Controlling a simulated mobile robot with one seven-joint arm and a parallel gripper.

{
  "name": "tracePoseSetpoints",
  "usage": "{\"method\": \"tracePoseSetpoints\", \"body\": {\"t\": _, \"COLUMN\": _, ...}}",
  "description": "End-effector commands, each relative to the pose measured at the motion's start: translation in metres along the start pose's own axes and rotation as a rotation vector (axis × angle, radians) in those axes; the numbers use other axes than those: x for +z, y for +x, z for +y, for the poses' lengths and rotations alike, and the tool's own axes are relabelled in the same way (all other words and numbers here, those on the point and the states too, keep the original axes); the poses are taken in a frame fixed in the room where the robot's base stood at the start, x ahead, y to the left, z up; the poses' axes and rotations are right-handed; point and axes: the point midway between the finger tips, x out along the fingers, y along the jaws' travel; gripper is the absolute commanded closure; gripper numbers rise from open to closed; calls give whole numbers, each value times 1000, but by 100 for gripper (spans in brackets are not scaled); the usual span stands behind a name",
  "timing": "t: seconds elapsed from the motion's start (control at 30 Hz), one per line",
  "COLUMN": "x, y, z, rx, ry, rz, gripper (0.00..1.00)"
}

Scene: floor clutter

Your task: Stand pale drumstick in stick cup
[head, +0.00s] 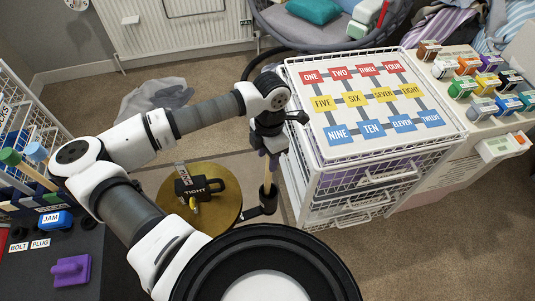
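The stick cup (268,204) is a small dark cup beside the right edge of a round brown-yellow table top. The drumstick's lower end meets the cup's mouth and seems to be inside it. The depth of the lower end inside the cup is hidden.
A black padlock-like block marked TIGHT (199,187) lies on the round top (172,199). A white wire drawer unit (300,180) with a numbered board (372,100) stands close to the right. Green- and blue-ended sticks (36,152) stand at the left. Grey cloth (157,97) lies on the carpet.

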Motion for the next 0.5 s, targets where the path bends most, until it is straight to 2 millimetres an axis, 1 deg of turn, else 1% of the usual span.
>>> {"method": "tracePoseSetpoints", "body": {"t": 0.27, "x": 0, "y": -3, "z": 0, "rx": 1, "ry": 0, "rz": 0, "gripper": 57}}
{"method": "tracePoseSetpoints", "body": {"t": 0.37, "x": 0, "y": -13, "z": 1, "rx": 3, "ry": 0, "rz": 0, "gripper": 57}}
{"method": "tracePoseSetpoints", "body": {"t": 0.5, "x": 0, "y": -40, "z": 1, "rx": 6, "ry": 0, "rz": 1, "gripper": 57}}
